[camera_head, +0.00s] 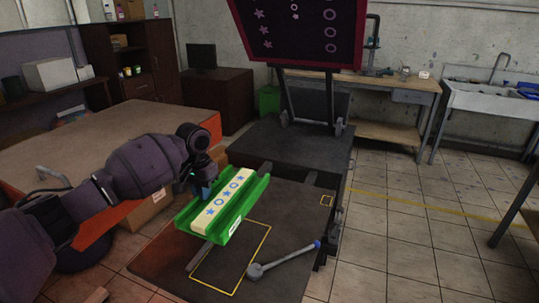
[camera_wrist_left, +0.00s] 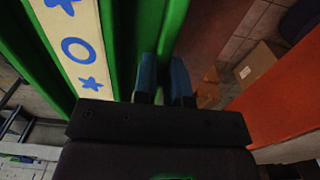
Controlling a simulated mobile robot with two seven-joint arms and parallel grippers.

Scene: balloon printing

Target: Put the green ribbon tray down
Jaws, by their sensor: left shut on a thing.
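The green ribbon tray (camera_head: 240,216) is a long channel holding a cream ribbon (camera_head: 229,190) with blue stars and circles. It lies diagonally over the dark worktop (camera_head: 165,262), at the far-left side of a yellow outlined rectangle (camera_head: 254,262). I cannot tell whether its underside touches the worktop. My left gripper (camera_head: 203,188) is shut on the tray's left wall. In the left wrist view, its blue fingers (camera_wrist_left: 166,78) are on either side of the green wall, and the ribbon (camera_wrist_left: 75,45) shows to their left. My right gripper is not in view.
A grey lever with a blue tip (camera_head: 285,260) lies at the worktop's right front. A dark screen frame (camera_head: 300,30) is raised behind. An orange-sided table (camera_head: 120,140) stands left, with cardboard boxes (camera_head: 145,212) below. The outlined rectangle's right part is bare.

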